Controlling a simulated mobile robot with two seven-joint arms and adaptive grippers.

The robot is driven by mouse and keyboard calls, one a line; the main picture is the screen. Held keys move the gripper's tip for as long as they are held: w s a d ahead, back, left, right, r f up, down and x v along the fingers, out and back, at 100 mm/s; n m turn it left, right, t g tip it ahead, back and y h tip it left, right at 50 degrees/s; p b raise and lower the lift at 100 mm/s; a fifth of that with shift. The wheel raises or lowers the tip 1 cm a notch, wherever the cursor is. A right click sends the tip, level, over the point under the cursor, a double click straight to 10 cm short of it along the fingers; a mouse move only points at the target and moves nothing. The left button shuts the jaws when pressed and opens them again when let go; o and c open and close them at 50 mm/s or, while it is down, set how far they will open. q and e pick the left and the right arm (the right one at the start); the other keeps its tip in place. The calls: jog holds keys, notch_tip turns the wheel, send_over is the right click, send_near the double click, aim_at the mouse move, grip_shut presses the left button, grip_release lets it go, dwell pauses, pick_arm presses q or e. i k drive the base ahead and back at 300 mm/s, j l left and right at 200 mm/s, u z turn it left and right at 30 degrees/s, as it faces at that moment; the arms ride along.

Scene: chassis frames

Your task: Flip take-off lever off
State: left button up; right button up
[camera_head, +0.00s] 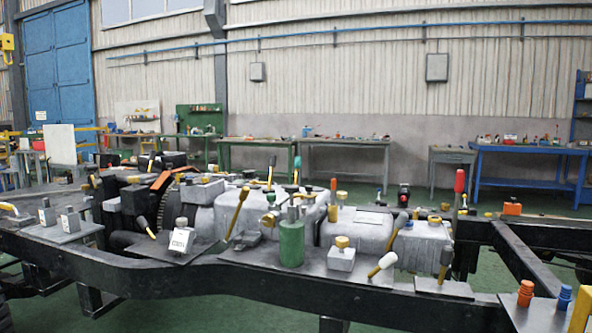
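Several levers stand on a dark chassis frame (150,279), and I cannot tell for certain which one is the take-off lever. A red-handled lever (460,184) stands behind that one. Neither of my grippers shows.
A green cylinder (291,243) and a grey block with a brass knob (341,258) stand among the levers. Orange and blue ribbed plugs (525,293) are at the right front. Workbenches, including a blue one (530,150), line the back wall. Green floor shows around the frame.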

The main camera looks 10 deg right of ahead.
aim_at(402, 217)
jog(key=i+j+z, duration=0.15)
jog(key=i+z, duration=0.2)
jog(key=i+j+z, duration=0.75)
jog(key=l+u, duration=0.15)
jog(key=l, duration=0.2)
jog(key=i+j+z, duration=0.15)
jog(key=j, duration=0.15)
